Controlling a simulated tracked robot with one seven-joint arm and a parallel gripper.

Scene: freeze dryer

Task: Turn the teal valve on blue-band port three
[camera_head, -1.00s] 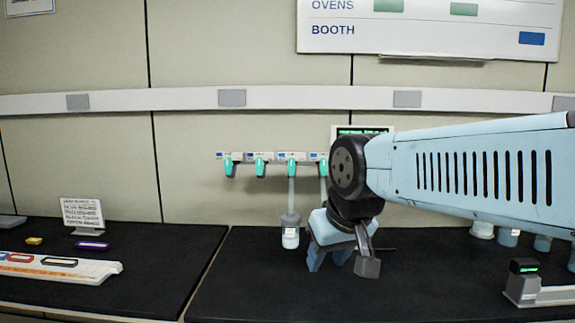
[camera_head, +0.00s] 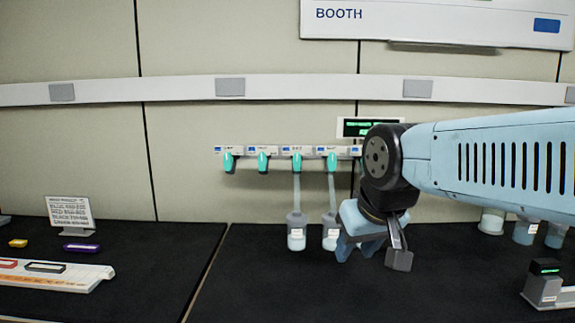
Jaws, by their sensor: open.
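A row of teal valves hangs under small white labelled ports with blue marks on the back wall. From the left, I see the first valve (camera_head: 228,161), the second valve (camera_head: 263,161), the third valve (camera_head: 297,162) and the fourth valve (camera_head: 332,162). All handles point down. Flasks hang on tubes below the third and fourth valves: the left flask (camera_head: 296,230) and the right flask (camera_head: 330,231). My gripper (camera_head: 358,248) is open, low and to the right of the valves, beside the right flask, apart from the valves. My arm hides the ports further right.
A small dark display (camera_head: 370,128) with green text stands above the ports' right end. Several flasks (camera_head: 525,231) stand at the right, near a small device (camera_head: 544,285). A sign card (camera_head: 70,213) and a white rack (camera_head: 45,275) are at the left. The middle black bench is clear.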

